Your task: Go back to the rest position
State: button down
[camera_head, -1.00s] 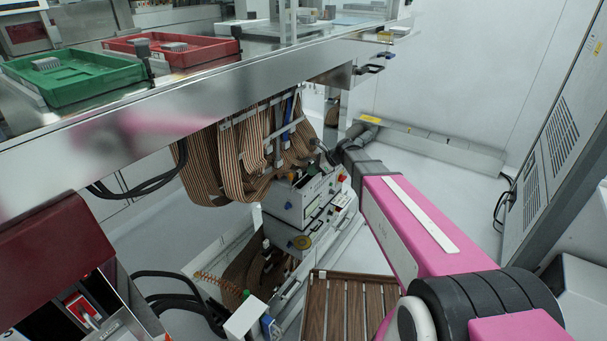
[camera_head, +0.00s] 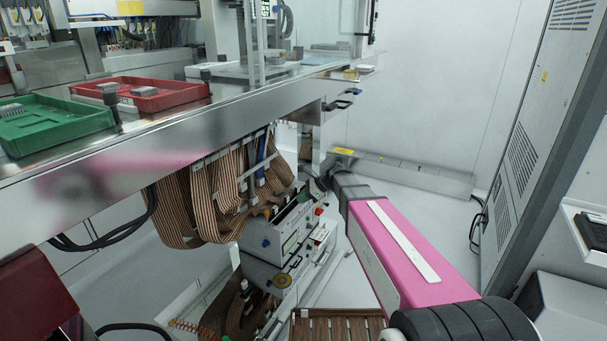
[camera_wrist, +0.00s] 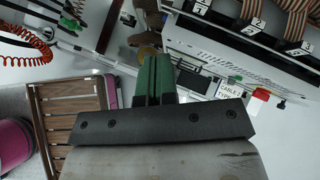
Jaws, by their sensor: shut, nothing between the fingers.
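My gripper (camera_wrist: 153,80) shows in the wrist view as green fingers beyond a black crossbar. The fingers are closed together with nothing between them. It points toward the white equipment box under the bench, whose label reads CABLE TYPE (camera_wrist: 230,88). In the head view my pink arm reaches from the lower right toward the equipment under the bench. The gripper itself cannot be made out there.
The metal bench (camera_head: 150,150) carries a green tray (camera_head: 55,128) and a red tray (camera_head: 150,97). Striped ribbon cables (camera_head: 185,205) hang beneath it beside a white test box (camera_head: 275,245). A slatted wooden stand (camera_head: 335,328) is low in front. A grey cabinet (camera_head: 525,150) stands right; floor between is open.

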jog(key=s+d+f+n+h, duration=0.4)
jog(key=s+d+n, duration=0.4)
jog(key=s+d, duration=0.2)
jog(key=s+d+f+n+h, duration=0.3)
jog(key=s+d+n+h, duration=0.2)
jog(key=s+d+n, duration=0.4)
jog(key=s+d, duration=0.1)
jog(key=d, duration=0.2)
jog(key=shift+s+f+h, duration=0.3)
jog(key=shift+f, duration=0.1)
